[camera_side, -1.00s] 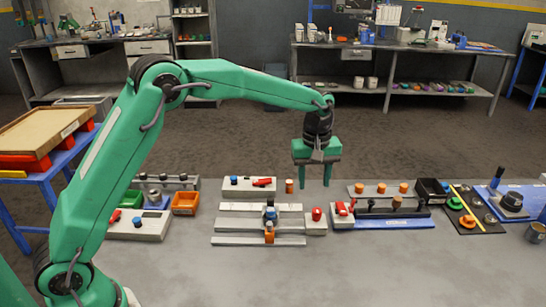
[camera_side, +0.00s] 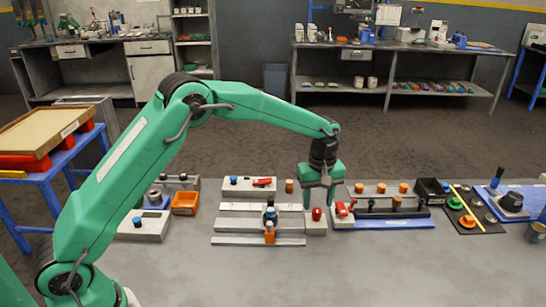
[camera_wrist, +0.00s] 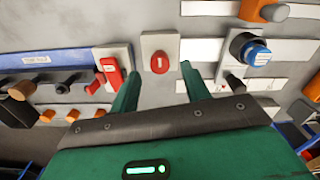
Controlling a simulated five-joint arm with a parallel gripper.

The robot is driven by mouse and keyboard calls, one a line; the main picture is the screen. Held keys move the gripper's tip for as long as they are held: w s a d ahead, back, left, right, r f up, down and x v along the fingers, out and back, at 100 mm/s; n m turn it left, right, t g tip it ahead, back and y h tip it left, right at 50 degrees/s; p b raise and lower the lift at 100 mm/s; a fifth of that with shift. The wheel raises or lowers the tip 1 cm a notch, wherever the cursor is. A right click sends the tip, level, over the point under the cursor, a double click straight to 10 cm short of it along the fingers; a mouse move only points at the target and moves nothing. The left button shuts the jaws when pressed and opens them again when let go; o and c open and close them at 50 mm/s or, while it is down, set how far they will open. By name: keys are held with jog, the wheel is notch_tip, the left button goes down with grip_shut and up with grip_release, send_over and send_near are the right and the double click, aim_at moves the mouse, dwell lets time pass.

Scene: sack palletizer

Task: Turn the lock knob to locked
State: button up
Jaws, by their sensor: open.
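A red knob (camera_side: 316,214) stands on a small pale block (camera_side: 316,229) at the right end of the grey rails. In the wrist view the red knob (camera_wrist: 160,62) has a short white mark and sits on its white block (camera_wrist: 160,42). No lock label is readable on it. My gripper (camera_side: 318,205) is low over this block, pointing down. Its fingers are open. In the wrist view my gripper's fingertips (camera_wrist: 160,68) lie on either side of the red knob, with gaps visible. I cannot tell how far the tips are above the block.
A block with a red lever (camera_side: 341,209) stands close on the right, beside a blue-based rack (camera_side: 395,222). On the left are rails with a blue knob (camera_side: 270,213) and an orange part (camera_side: 269,237). The front of the table is clear.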

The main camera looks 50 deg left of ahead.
aim_at(317, 210)
jog(key=shift+f, duration=1.8)
jog(key=c, duration=1)
